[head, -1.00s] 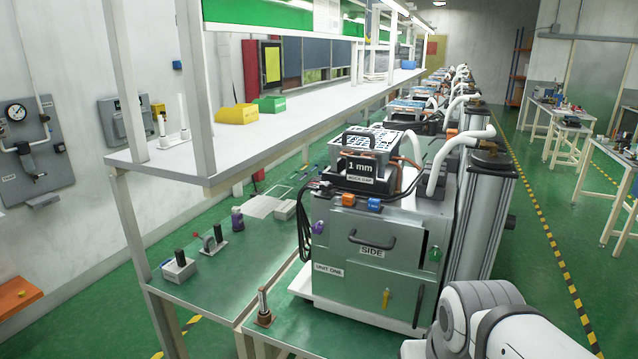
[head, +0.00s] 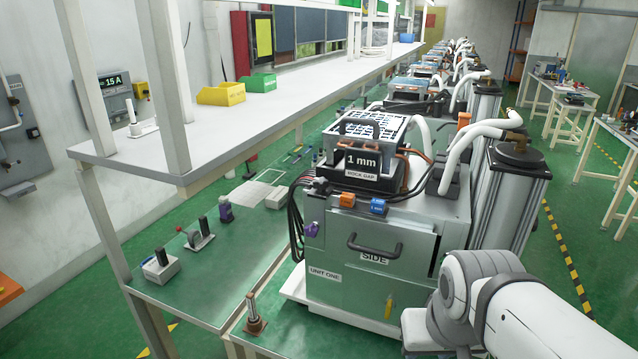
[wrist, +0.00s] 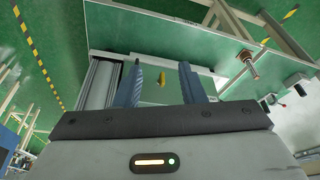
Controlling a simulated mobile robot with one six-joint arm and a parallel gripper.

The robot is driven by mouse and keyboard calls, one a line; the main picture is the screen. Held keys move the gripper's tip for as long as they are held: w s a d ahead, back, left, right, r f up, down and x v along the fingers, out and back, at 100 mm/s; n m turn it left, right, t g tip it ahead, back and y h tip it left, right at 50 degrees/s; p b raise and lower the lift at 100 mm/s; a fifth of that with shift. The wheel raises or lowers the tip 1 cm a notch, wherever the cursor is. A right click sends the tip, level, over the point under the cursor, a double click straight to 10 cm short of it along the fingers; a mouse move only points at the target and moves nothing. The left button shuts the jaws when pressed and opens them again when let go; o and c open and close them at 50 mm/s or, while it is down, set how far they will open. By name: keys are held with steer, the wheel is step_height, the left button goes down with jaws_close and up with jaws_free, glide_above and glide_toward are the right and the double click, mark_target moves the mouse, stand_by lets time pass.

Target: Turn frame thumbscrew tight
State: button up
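The machine labelled UNIT ONE (head: 345,250) stands on the green bench, with a framed 1 mm sieve (head: 368,137) on top. I cannot tell for sure which fitting is the frame thumbscrew. A purple knob (head: 312,229) sits on the left of its front. A yellow handle (head: 388,306) sits low on the front, below the SIDE drawer; it also shows in the wrist view (wrist: 162,78). My gripper (wrist: 158,72) is open and empty, its two blue fingers apart, with the yellow handle beyond them. In the head view my arm covers the machine's lower right; my gripper is hidden.
A brown-based metal post (head: 254,318) stands at the bench's front corner and also shows in the wrist view (wrist: 248,62). Small dark-handled tools (head: 200,235) stand on the bench at left. A tall grey column (head: 508,205) rises right of the machine. A white shelf (head: 235,130) overhangs the bench.

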mark_target(319, 188)
steer(key=shift+o, duration=1.4)
steer(key=shift+w+d+f+n, duration=0.2)
steer(key=shift+w+d+n, duration=0.05)
steer(key=shift+n, duration=0.15)
steer(key=shift+o, duration=0.5)
steer(key=w+d+n+t+h+b, duration=0.1)
steer(key=w+d+n+h+b, duration=0.2)
steer(key=w+n, duration=0.2)
steer(key=shift+w+f+n+h+b, duration=0.3)
steer(key=shift+f+n+h+b, duration=0.1)
steer(key=shift+n, duration=0.2)
steer(key=w+a+r+n+t+h+b, duration=0.2)
steer(key=w+r+n+t+h+b, duration=0.15)
steer(key=w+n, duration=0.6)
steer(key=w+a+r+n+t+y+b, duration=0.25)
steer(key=w+a+n+t, duration=0.25)
steer(key=w+a+n, duration=0.35)
steer(key=w+a+r+n+t+y+b, duration=0.25)
steer(key=w+a+n+t, duration=0.25)
steer(key=a+n, duration=0.6)
steer(key=shift+m, duration=0.7)
steer(key=w, duration=0.3)
steer(key=w+p, duration=0.1)
steer(key=w, duration=0.3)
steer(key=shift+w+d+f, duration=0.1)
steer(key=shift+w+d, duration=0.05)
steer(key=shift+d, duration=0.05)
steer(key=shift+c, duration=0.5)
steer(key=c, duration=0.9)
